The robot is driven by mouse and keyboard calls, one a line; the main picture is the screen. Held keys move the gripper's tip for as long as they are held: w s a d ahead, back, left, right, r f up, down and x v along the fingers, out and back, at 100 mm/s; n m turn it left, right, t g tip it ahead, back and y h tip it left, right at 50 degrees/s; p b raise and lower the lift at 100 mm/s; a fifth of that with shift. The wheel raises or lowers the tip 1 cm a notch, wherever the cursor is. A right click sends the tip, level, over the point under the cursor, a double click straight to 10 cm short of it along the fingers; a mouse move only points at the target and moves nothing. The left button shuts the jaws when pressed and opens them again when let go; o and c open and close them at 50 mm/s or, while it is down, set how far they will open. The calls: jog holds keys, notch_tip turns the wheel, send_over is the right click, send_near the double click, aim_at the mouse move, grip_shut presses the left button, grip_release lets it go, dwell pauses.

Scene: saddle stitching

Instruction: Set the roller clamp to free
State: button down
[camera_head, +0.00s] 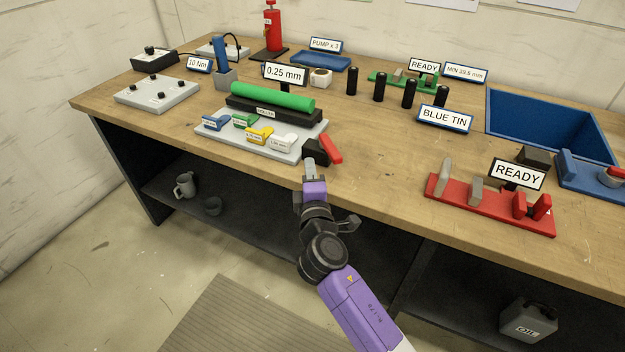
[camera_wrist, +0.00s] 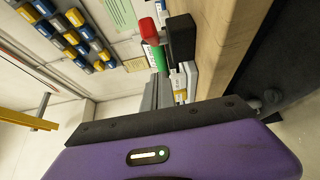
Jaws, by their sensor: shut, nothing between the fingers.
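The green roller (camera_head: 272,96) lies in a black cradle (camera_head: 262,112) at the back of a grey base plate (camera_head: 290,157). A black block (camera_head: 315,150) with a red lever (camera_head: 330,149) stands at the plate's front right corner. The lever leans, its upper end to the left. In the wrist view the red lever (camera_wrist: 149,31), black block (camera_wrist: 181,38) and green roller (camera_wrist: 158,58) show near the top. My gripper (camera_head: 310,166) is shut and empty, just in front of and below the black block. I cannot tell whether it touches the block.
Blue, green, yellow and white tabbed pieces (camera_head: 259,136) sit on the plate. A 0.25 mm sign (camera_head: 286,74) stands behind the roller. A red fixture (camera_head: 488,203) with a READY sign (camera_head: 517,174) is to the right. Bare wooden bench top (camera_head: 385,165) lies between.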

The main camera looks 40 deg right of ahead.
aim_at(330, 148)
jog(key=shift+s+d+p, duration=0.25)
jog(key=shift+d+p, duration=0.15)
jog(key=shift+d, duration=0.65)
jog(key=shift+s+d+p, duration=0.25)
jog(key=shift+d+p, duration=0.1)
jog(key=shift+d, duration=0.65)
